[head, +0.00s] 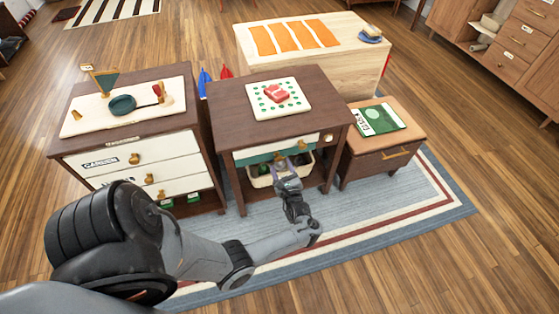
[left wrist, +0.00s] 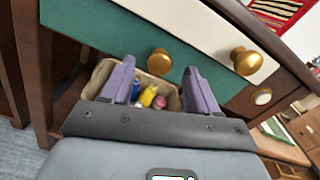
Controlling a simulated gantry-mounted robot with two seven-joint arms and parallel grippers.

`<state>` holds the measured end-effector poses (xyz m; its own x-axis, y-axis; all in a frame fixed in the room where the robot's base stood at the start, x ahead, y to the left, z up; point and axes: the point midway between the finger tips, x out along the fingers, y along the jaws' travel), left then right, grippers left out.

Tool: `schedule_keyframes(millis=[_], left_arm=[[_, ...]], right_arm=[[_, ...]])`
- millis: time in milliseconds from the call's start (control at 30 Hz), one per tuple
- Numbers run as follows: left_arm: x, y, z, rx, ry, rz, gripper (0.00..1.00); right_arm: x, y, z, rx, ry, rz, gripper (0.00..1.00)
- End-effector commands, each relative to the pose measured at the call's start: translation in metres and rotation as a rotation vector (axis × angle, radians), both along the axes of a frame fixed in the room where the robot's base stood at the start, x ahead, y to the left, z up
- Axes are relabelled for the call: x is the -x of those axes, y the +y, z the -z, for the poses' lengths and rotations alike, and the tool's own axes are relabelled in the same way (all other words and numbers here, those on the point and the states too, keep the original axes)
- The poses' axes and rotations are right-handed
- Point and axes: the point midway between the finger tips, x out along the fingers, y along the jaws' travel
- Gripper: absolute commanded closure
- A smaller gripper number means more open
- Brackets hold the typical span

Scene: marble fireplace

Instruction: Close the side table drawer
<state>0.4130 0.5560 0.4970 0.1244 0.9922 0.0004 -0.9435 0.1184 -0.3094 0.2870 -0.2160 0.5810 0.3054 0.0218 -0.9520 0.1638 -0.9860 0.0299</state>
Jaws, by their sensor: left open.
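The dark wood side table (head: 225,110) stands in the middle of the head view. Its front has a cream drawer front (head: 245,153) above a green one (head: 258,159). In the left wrist view, the green drawer front (left wrist: 100,35) carries a round brass knob (left wrist: 159,62), and the cream one (left wrist: 205,22) has another brass knob (left wrist: 246,60). My left gripper (head: 287,166) is open at the green front. Its two purple fingers lie either side of the green front's knob in the picture; contact cannot be told. How far either drawer stands out is unclear. My right gripper is not in view.
Below the green front is a bin (head: 261,180) with small coloured items. A white dresser (head: 130,150) stands left and a brown drawer stool (head: 380,155) right. A board with a red item (head: 275,93) lies on the table. The rug (head: 360,215) in front is clear.

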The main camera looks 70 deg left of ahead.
Motion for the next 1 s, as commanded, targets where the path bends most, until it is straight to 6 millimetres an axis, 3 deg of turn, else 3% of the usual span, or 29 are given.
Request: schedule_keyframes(millis=[200,400,1000], left_arm=[[0.004,-0.039,-0.003,0.003,0.000,0.001,0.40],[0.007,-0.062,-0.001,0.001,0.000,0.000,0.40],[0.010,-0.070,0.000,-0.001,0.001,0.000,0.40]], right_arm=[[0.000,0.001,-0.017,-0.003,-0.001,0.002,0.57],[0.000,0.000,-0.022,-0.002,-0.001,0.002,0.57],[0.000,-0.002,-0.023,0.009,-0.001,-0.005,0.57]])
